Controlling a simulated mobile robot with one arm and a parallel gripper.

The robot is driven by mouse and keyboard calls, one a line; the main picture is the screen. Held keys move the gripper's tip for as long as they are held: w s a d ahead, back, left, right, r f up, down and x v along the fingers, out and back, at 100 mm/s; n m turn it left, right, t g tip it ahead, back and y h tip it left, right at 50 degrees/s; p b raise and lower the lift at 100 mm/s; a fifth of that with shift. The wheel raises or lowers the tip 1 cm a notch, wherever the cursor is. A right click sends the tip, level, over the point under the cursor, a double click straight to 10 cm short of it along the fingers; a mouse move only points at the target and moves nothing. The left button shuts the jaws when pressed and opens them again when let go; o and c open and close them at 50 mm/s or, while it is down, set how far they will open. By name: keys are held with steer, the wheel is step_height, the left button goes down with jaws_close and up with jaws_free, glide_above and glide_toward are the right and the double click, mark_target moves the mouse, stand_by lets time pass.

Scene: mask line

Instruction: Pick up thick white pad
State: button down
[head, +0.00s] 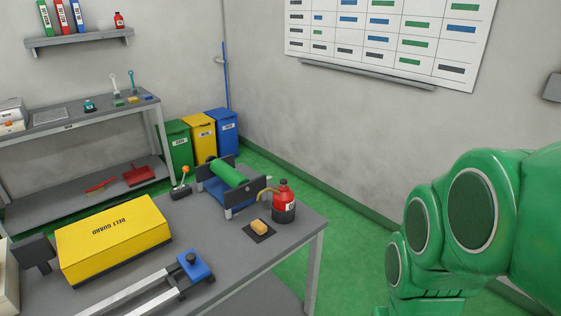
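I cannot make out a thick white pad for certain. A pale white block (8,285) is cut off by the lower left picture edge, beside the yellow belt guard (115,240). Another white object (12,112) is at the left end of the back bench, partly cut off. I cannot tell whether either is the pad. My green arm fills the right side, but my gripper is outside the picture.
Green, yellow and blue bins (199,135) stand behind. Green floor is clear at right.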

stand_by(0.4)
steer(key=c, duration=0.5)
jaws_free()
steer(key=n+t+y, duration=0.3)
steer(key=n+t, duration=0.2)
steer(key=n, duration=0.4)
glide_above(261, 226)
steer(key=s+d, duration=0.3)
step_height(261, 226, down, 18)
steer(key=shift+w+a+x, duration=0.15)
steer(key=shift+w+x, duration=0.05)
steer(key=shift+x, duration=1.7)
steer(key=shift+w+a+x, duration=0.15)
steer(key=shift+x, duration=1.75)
